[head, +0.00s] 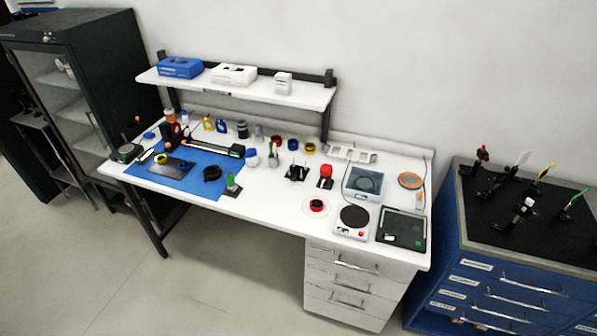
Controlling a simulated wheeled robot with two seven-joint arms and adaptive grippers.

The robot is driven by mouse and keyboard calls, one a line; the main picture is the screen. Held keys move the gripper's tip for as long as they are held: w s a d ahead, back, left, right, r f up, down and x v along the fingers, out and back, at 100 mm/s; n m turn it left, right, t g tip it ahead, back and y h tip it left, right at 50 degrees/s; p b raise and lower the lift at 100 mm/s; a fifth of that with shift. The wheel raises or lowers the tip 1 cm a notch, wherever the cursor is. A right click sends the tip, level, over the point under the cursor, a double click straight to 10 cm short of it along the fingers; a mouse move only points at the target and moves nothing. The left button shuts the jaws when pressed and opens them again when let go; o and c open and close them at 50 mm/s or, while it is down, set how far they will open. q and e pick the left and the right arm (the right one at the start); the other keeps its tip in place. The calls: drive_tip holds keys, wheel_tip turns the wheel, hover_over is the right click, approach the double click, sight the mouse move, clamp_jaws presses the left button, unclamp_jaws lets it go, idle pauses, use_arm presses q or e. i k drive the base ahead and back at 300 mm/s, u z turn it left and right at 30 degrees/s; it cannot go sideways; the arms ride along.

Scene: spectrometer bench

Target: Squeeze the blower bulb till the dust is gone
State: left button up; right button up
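Neither of my grippers is in the head view. I cannot tell for sure which object is the blower bulb. One red rounded object (317,205) sits on a pale round disc near the front middle of the white bench (275,195). Another small red object (326,171) with a black lower part stands behind it. Dust is too small to see from here.
A blue mat (205,188) with several tools covers the bench's left part. A scale with a dark round plate (354,216) and a dark tray (402,231) stand at the right. A shelf (230,87) overhangs the back. A blue drawer cabinet (455,245) stands right, beyond a gap.

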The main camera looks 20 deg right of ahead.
sight(326, 170)
drive_tip(key=z, duration=0.05)
drive_tip(key=i, duration=0.85)
drive_tip(key=z, duration=0.85)
drive_tip(key=i, duration=0.6)
drive_tip(key=z, duration=0.55)
